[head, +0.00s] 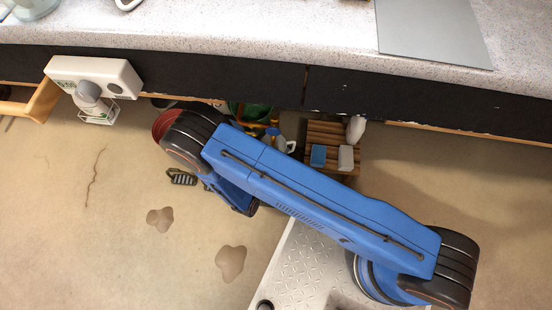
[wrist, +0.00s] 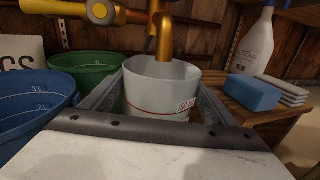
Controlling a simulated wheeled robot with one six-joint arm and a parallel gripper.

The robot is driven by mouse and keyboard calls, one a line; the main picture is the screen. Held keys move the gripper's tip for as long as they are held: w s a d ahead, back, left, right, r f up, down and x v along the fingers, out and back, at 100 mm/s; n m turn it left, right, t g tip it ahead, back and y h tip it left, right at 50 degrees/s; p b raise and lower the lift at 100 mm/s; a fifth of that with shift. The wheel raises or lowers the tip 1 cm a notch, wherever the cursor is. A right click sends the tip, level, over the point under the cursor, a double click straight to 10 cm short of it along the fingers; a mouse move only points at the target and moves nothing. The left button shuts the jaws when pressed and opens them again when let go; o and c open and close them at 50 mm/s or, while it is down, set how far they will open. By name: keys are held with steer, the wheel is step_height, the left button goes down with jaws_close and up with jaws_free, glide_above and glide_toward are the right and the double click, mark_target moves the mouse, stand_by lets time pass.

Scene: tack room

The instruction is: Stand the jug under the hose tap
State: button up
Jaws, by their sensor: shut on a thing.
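The jug (wrist: 158,92) is a white, open-topped vessel with a red line and small print on its side. It stands upright between the fingers of my gripper (wrist: 161,84), which is shut on it. The brass hose tap (wrist: 165,38), with a yellow part at its left, hangs down over the jug. The spout's end shows inside the jug's mouth outline, near the middle. I cannot tell whether the jug's base rests on anything, as my gripper hides it. In the head view my blue arm hides the jug and the gripper.
A green bucket (wrist: 92,66) and a blue bucket (wrist: 38,108) stand left of the jug. Wet patches (head: 230,262) lie on the floor.

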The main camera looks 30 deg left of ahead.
glide_toward(278, 147)
steer(key=shift+w+f, duration=0.2)
steer(key=shift+w, duration=2)
steer(key=shift+f, duration=0.1)
steer(key=o, duration=1.6)
steer(key=shift+s+a, duration=0.1)
steer(key=shift+s, duration=0.05)
steer(key=s, duration=1.1)
steer(key=shift+s, duration=0.35)
